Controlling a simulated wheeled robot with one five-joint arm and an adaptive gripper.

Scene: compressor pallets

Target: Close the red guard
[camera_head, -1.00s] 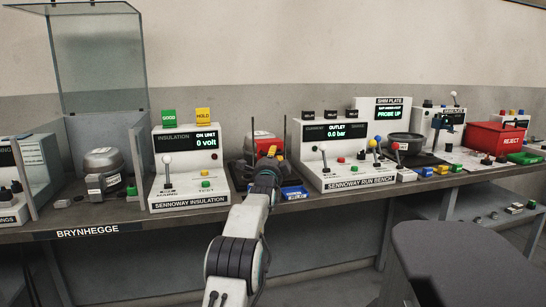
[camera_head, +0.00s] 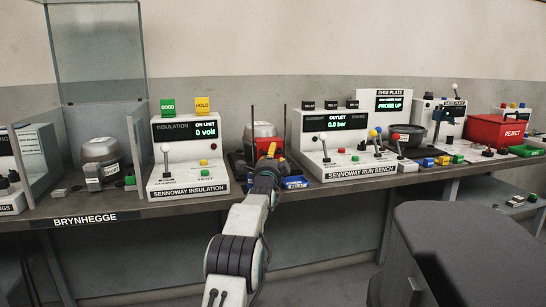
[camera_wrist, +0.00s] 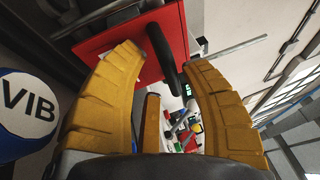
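The red guard (camera_wrist: 118,38) shows in the wrist view as a flat red panel in front of my gripper, with a dark bar-shaped handle (camera_wrist: 163,58) on it. In the head view only a bit of red (camera_head: 279,147) shows behind my gripper (camera_head: 268,152), in front of a grey rounded compressor (camera_head: 262,130). My gripper (camera_wrist: 165,65) has its yellow fingers spread on both sides of the handle, with visible gaps. Whether either finger touches it, I cannot tell.
A round white and blue thing marked VIB (camera_wrist: 28,105) is close at left in the wrist view. The insulation console (camera_head: 187,165) stands left of my gripper and the run bench console (camera_head: 340,145) right.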

